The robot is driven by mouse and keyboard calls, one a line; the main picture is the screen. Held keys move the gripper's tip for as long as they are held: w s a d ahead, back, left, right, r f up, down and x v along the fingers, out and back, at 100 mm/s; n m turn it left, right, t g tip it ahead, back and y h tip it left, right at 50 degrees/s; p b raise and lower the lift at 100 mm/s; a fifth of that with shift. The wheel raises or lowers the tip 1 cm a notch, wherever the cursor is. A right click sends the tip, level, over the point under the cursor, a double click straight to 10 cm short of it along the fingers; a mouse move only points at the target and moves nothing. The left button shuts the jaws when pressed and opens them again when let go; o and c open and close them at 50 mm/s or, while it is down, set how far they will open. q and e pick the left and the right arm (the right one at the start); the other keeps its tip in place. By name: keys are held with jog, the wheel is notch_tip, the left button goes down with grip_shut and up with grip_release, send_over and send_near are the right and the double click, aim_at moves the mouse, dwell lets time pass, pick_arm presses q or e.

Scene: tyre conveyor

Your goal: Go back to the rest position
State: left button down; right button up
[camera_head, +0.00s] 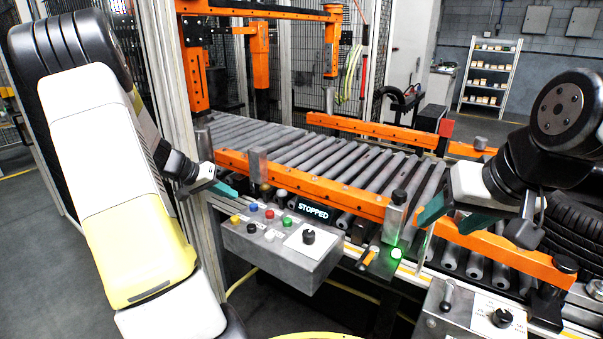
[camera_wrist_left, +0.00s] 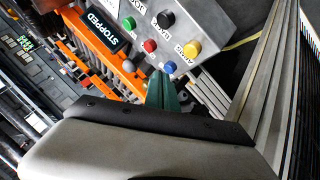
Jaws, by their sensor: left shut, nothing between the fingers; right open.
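My left gripper (camera_head: 226,188) is shut and empty, with its teal fingers together in the air just above and left of the grey control box (camera_head: 262,248). In the left wrist view the shut teal fingers (camera_wrist_left: 162,93) point toward the same box (camera_wrist_left: 225,22), near its blue button (camera_wrist_left: 171,67) and red button (camera_wrist_left: 149,46); I cannot tell the exact gap. My right gripper (camera_head: 447,219) is open and empty, by the conveyor's near orange rail at the right.
The roller conveyor (camera_head: 345,165) looks bare in its middle. A display (camera_head: 314,211) reads STOPPED. A green light (camera_head: 396,254) glows on the near edge. A second control panel (camera_head: 472,318) stands front right, and black tyres (camera_head: 575,232) are at the right edge. A metal post stands beside my left arm.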

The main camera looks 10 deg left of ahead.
pick_arm(q)
jog(key=s+d+r+m+g+y, duration=0.1)
jog(key=s+d+r, duration=0.35)
jog(key=d, duration=0.25)
jog(key=s+d+r+m+g, duration=0.1)
jog(key=s+d+r, duration=0.2)
jog(key=d+r, duration=0.4)
jog(key=s+d+r+y, duration=0.1)
jog(key=s+d, duration=0.3)
jog(key=s, duration=0.4)
jog(key=s+d+r+t+y, duration=0.1)
jog(key=s+d+r, duration=0.2)
jog(key=s, duration=0.6)
jog(key=shift+s+d+r+n+y, duration=0.15)
jog(key=shift+d+r+n+y, duration=0.2)
jog(key=shift+d, duration=0.25)
